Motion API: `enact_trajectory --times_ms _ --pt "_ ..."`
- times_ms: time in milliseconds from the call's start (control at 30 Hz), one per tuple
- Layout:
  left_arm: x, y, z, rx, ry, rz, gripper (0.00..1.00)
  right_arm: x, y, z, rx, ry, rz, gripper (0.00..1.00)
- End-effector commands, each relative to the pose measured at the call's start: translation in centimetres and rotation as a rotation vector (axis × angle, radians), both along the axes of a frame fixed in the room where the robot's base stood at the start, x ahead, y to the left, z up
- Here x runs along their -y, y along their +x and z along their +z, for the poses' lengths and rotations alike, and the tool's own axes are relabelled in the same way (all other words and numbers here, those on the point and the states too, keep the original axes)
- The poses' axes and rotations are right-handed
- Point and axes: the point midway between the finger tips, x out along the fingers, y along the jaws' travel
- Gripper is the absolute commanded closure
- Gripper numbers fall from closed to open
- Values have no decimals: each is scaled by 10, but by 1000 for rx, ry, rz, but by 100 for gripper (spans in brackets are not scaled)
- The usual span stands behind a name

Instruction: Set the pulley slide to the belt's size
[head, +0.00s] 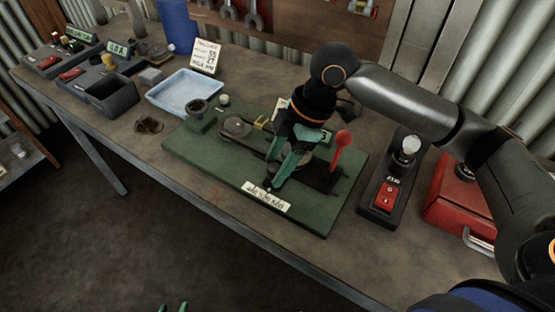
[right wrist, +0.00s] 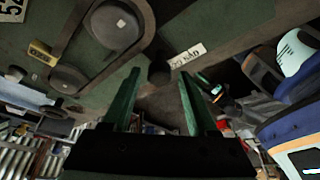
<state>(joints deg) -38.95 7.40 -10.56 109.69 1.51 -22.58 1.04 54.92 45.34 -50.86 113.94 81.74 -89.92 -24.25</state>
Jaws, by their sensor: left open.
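A green board (head: 210,150) on the bench carries a small round pulley (head: 235,127) and a dark slide track (head: 325,178) with a red-knobbed lever (head: 342,140). A white scale label (head: 267,196) lies along its front edge. My right gripper (head: 270,182) is over the board, partly hiding another pulley. The right wrist view shows two grey pulleys (right wrist: 68,78) with a dark band near them. There the right fingers are apart, with a dark knob (right wrist: 158,73) between their tips, and a gap shows beside it. My left gripper (head: 173,307) barely shows at the bottom edge, open.
A black switch box (head: 380,185) with red buttons and a red toolbox (head: 450,200) stand right of the board. A pale blue tray (head: 185,92), a written card (head: 206,55) and dark bins (head: 110,95) are to the left. The floor before the bench is clear.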

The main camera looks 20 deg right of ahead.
Motion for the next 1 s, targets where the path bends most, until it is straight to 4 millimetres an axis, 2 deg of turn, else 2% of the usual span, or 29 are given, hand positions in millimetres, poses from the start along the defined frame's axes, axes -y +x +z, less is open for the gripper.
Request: enact_trajectory --times_ms 300,433,800,1000 --pt "0 0 0 0 1 -1 50 0 0 1 1 1 0 33" --pt "-1 0 1 0 1 0 50 4 1 10 4 1 -2 33" --pt "-1 0 8 1 3 -1 50 33 -3 81 5 1 -2 33" --pt "-1 0 10 1 3 -1 50 44 -5 108 2 1 -2 33"
